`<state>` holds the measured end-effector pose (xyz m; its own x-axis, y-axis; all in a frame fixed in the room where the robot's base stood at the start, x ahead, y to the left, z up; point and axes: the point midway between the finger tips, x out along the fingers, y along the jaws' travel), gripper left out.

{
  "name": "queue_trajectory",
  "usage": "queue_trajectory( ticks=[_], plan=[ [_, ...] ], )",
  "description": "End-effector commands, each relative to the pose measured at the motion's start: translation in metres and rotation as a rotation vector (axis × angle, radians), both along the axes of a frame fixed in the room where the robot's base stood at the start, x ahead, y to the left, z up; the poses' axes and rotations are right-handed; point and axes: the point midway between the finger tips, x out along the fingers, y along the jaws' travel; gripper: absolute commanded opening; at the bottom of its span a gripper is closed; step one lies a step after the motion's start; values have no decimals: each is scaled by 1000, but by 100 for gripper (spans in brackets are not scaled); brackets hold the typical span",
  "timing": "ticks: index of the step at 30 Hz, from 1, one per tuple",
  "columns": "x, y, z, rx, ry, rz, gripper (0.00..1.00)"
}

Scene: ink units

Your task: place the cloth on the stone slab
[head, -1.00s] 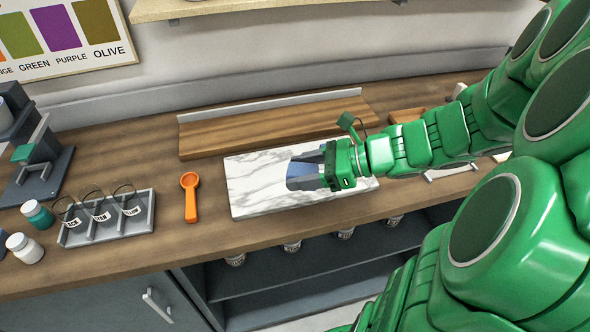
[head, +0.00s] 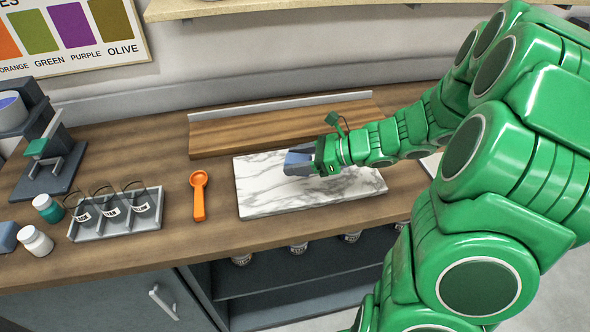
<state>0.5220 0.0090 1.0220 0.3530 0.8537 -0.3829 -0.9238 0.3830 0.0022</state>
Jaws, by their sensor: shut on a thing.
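The white, grey-veined marble stone slab (head: 268,195) lies flat on the wooden counter. My gripper (head: 291,165) is over its back middle part, reaching in from the right. It is shut on a small blue piece, which I take to be the cloth (head: 299,158). The fingers hide much of the cloth. I cannot tell whether the cloth touches the slab.
An orange scoop (head: 199,196) lies left of the slab. Farther left are a grey tray (head: 88,231) with labelled holders, two small jars (head: 35,241) and a grey device (head: 50,170). A wooden board (head: 225,134) with a pale back strip lies behind the slab.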

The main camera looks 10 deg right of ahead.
Motion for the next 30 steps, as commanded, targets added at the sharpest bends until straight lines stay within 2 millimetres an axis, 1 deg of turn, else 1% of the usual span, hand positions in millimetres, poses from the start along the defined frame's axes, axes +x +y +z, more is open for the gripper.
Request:
queue_trajectory(
  ticks=[3,9,17,19,27,30],
  plan=[
    [10,0,-12,0,1,0,28],
    [21,0,-24,-1,-1,-1,28],
    [26,0,-30,-1,-1,-1,28],
    [29,0,-34,0,0,0,28],
    [28,0,-61,2,0,0,28],
    [28,0,-63,1,-1,-1,28]
  ],
)
